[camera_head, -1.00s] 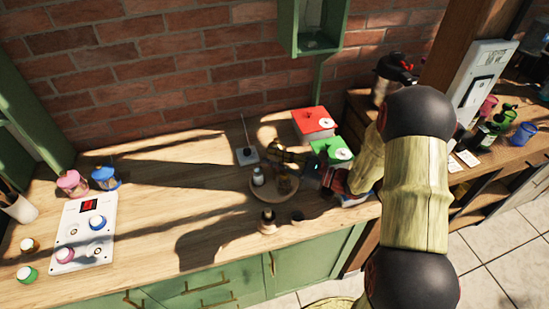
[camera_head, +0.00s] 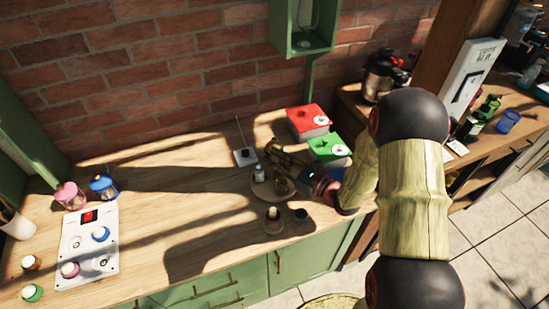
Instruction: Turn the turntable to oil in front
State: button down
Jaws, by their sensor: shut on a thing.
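The turntable (camera_head: 262,189) is a round wooden disc on the counter, below and left of the green box. A small white-topped bottle (camera_head: 259,174) stands on its left part. A brown item (camera_head: 281,186) stands on its right part; I cannot tell which of these is the oil. My gripper (camera_head: 276,156) reaches in from the right, over the back right of the turntable. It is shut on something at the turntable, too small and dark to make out. My wrist hides the right side of the turntable.
A small brown-and-white jar (camera_head: 273,220) and a dark cup (camera_head: 300,215) stand in front of the turntable. A red box (camera_head: 308,122) and a green box (camera_head: 328,149) stand behind right. A small white base with a thin rod (camera_head: 245,157) stands behind left. The counter's middle left is clear.

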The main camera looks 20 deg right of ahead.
jog(key=c, duration=1.6)
grip_release()
jog(key=shift+v, duration=6)
jog(key=shift+f, duration=0.1)
